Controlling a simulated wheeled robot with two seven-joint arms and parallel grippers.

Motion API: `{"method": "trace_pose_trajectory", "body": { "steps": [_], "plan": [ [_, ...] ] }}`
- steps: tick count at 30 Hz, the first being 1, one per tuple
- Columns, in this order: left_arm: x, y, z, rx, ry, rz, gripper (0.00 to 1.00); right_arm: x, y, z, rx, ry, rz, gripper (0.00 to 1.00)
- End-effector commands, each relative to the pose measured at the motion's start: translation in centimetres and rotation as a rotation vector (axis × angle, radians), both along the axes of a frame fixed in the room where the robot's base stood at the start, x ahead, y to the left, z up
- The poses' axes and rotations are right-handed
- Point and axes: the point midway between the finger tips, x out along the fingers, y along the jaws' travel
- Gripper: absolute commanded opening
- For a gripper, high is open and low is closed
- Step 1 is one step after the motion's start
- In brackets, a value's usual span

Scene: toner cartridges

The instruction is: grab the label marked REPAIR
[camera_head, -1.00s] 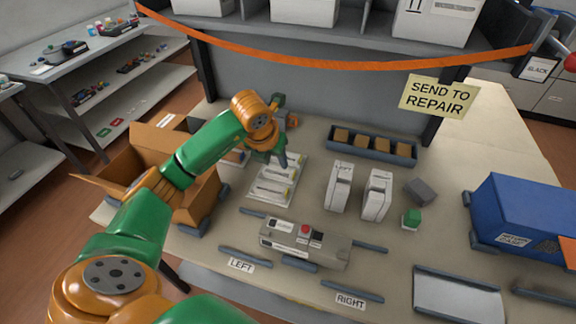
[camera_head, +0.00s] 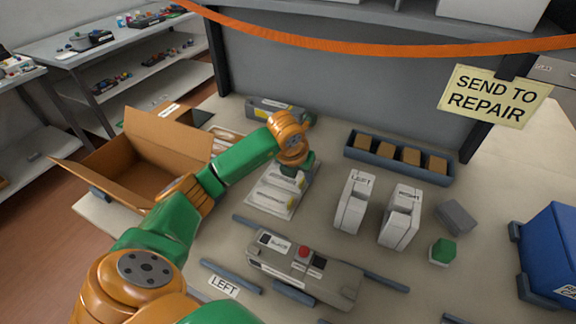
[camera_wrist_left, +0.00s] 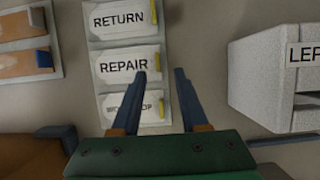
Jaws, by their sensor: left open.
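The REPAIR label (camera_wrist_left: 122,66) is a white card with black print and a yellow tab at its right end. It lies in the middle of a pale rack (camera_wrist_left: 93,45), between the RETURN label (camera_wrist_left: 118,17) and a third label (camera_wrist_left: 123,106) partly covered by my finger. My left gripper (camera_wrist_left: 160,75) is open and empty, its fingertips near the REPAIR tab, one to each side of it in the picture; I cannot tell the height gap. In the head view the rack (camera_head: 250,205) lies under my left wrist, and the fingers are mostly hidden. My right gripper is not in view.
White LEFT and RIGHT boxes (camera_head: 355,200) stand right of the rack. A grey device with a red button (camera_head: 305,268) lies in front, an open cardboard box (camera_head: 140,165) left, and a blue-grey tray of brown blocks (camera_head: 397,158) behind. A grey cartridge (camera_head: 270,107) lies at the back.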

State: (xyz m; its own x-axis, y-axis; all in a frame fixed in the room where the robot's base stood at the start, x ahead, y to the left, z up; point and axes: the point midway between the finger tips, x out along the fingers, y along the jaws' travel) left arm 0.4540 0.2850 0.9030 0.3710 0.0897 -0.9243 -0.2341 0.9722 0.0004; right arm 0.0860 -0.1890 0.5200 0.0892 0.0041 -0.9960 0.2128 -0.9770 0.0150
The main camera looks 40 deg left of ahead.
Motion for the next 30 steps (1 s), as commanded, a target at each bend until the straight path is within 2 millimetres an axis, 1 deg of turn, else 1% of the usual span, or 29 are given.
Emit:
{"method": "trace_pose_trajectory", "body": {
  "steps": [1,3,6,7,9,14,17,18,19,30],
  "plan": [
    [0.3,0.1,-0.4,-0.003,0.006,0.001,0.44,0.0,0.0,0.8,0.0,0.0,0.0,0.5],
    [1.0,0.5,-1.6,-0.003,0.005,0.002,0.44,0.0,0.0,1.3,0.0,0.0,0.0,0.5],
    [1.7,0.7,-3.4,-0.003,0.003,0.001,0.44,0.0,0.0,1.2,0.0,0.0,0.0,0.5],
    [1.8,0.7,-3.7,-0.001,0.003,0.001,0.44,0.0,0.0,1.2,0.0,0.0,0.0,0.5],
    [2.0,0.8,-4.1,0.0,0.002,0.0,0.44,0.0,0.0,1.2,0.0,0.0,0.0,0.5],
    [2.0,0.8,-4.1,0.0,0.0,-0.001,0.44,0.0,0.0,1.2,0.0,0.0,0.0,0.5],
    [2.0,0.8,-4.1,0.0,0.0,-0.001,0.19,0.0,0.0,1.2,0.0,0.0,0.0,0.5],
    [2.0,0.8,-4.1,0.0,0.0,-0.001,0.09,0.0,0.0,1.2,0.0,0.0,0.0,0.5],
    [2.0,0.8,-4.1,0.0,0.0,-0.001,0.01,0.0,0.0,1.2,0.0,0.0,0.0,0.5],
    [2.0,0.8,-4.1,0.0,0.0,-0.001,0.0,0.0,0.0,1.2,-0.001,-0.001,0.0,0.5]
  ]
}}
